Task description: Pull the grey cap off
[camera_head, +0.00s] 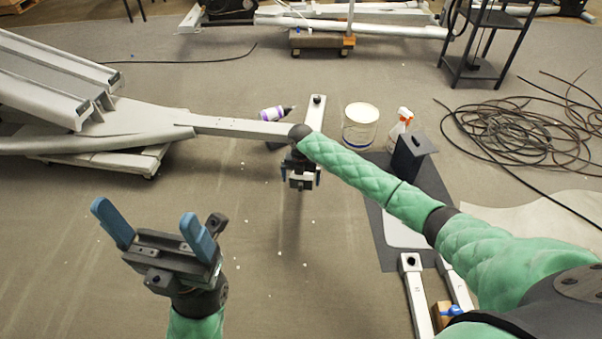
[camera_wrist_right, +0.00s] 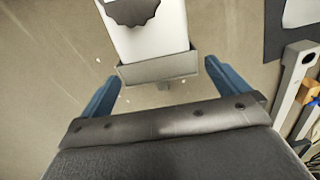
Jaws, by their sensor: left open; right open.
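The grey cap (camera_wrist_right: 158,70) covers the near end of a white bar (camera_wrist_right: 155,38) in the right wrist view, with a dark knob (camera_wrist_right: 133,10) on the bar above it. My right gripper (camera_wrist_right: 163,70) is open, its blue fingertips on either side of the cap, with a visible gap at least on the right. In the head view my right gripper (camera_head: 301,177) points down at the bar's near end, and the cap is mostly hidden there. My left gripper (camera_head: 142,214) is open and empty at the lower left, fingers pointing up, well away from the bar.
The elliptical frame (camera_head: 110,128) lies at the left. A white bucket (camera_head: 360,128), a spray bottle (camera_head: 400,130) and a dark box (camera_head: 410,155) stand right of the bar. A purple-labelled bottle (camera_head: 273,113) lies behind. Coiled cables (camera_head: 525,140) are at right. The floor between my grippers is mostly clear.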

